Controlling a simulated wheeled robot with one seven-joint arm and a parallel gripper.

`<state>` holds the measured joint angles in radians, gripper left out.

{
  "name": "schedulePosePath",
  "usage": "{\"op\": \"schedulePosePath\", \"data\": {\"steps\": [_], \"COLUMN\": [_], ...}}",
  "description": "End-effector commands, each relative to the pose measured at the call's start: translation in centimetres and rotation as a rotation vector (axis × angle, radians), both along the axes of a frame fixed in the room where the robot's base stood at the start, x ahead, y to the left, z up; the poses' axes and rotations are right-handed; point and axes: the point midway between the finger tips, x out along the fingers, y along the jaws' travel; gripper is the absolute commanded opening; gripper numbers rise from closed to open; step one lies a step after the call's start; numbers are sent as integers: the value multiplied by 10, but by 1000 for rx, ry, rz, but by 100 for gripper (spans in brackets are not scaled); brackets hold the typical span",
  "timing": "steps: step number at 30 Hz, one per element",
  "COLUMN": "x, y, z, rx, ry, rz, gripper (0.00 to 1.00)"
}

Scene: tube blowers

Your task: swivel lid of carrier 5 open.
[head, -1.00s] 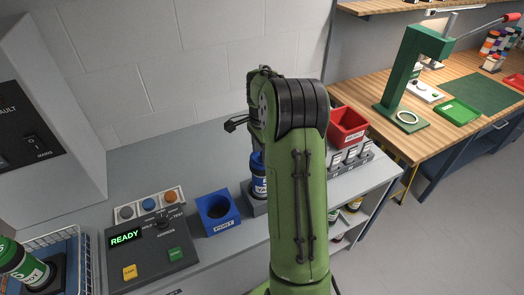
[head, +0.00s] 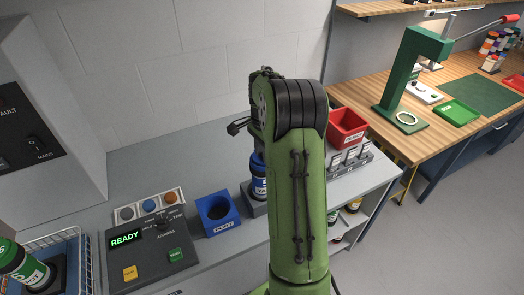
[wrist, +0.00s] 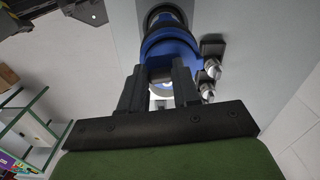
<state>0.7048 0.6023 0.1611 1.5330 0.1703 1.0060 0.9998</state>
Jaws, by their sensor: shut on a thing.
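A blue carrier (head: 259,186) with a white label stands upright in a grey holder (head: 254,206) on the bench in the head view. Its number is not readable to me. In the wrist view its blue top (wrist: 165,45) is between and just beyond the fingers. My gripper (wrist: 167,72) is shut on the blue top from above. My arm hides part of the carrier in the head view, and I cannot tell whether the lid has turned. A green-capped carrier (head: 24,268) leans at the far left, its label partly cut off.
A blue square block (head: 218,213) with a round hole stands left of the holder. A control box (head: 150,247) reads READY. A red bin (head: 347,127) and a grey rack (head: 350,160) stand to the right. Bare bench lies behind the block.

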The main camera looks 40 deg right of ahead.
Motion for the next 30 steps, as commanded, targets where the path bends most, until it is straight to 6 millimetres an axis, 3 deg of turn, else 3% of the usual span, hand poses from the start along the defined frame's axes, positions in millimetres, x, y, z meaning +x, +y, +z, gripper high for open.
{"op": "schedulePosePath", "data": {"steps": [30], "x": [10], "y": [-43], "z": [2], "rx": [-1], "ry": [0], "rz": [938], "gripper": [1]}}
